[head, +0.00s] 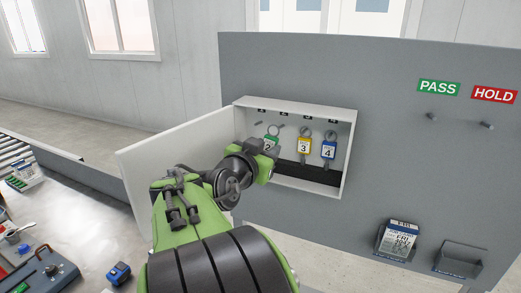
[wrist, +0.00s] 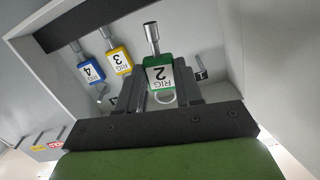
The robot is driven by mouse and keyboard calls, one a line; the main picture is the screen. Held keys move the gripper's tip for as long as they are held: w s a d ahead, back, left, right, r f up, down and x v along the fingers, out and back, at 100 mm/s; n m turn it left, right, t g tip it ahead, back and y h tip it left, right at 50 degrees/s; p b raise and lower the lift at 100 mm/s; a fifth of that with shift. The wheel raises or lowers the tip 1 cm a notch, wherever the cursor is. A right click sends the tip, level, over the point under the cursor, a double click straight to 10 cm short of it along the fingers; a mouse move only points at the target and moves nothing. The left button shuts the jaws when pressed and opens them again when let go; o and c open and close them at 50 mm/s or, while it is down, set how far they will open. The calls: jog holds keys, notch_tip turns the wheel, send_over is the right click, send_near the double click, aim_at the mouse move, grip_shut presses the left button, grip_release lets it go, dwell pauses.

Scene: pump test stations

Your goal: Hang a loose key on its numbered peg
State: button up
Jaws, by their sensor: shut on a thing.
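The green key tag, marked RIG 2 (wrist: 158,73), sits between the two fingers of my gripper (wrist: 160,88), which is shut on it. Its metal key shaft (wrist: 152,38) and its ring (wrist: 165,97) show in the wrist view. In the head view the green tag (head: 271,141) is at the left inside the open white key cabinet (head: 350,150), partly covered by my gripper (head: 270,149). I cannot tell whether its ring is around a peg. The yellow key 3 (head: 304,146) and blue key 4 (head: 328,150) hang to its right.
The cabinet door (head: 165,160) stands open at left, close to my arm. A grey panel carries PASS (head: 438,87) and HOLD (head: 494,94) signs with pegs below. A bench with several items is at left.

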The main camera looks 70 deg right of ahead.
jog(key=shift+s+d+p, duration=0.15)
jog(key=shift+d+p, duration=0.45)
jog(key=shift+d, duration=0.45)
jog(key=shift+s+d+p, duration=0.1)
jog(key=shift+d+p, duration=0.45)
jog(key=shift+d, duration=0.5)
jog(key=shift+d+f+b, duration=0.65)
jog(key=shift+d+b, duration=0.1)
jog(key=shift+b, duration=0.2)
jog(key=o, duration=1.1)
jog(key=shift+a, duration=0.1)
jog(key=w+a+r+b, duration=0.1)
jog(key=a+r+b, duration=0.1)
jog(key=a, duration=1.3)
jog(key=shift+w+a+r+b, duration=0.15)
jog(key=shift+w+a+b, duration=0.05)
jog(key=shift+b, duration=0.2)
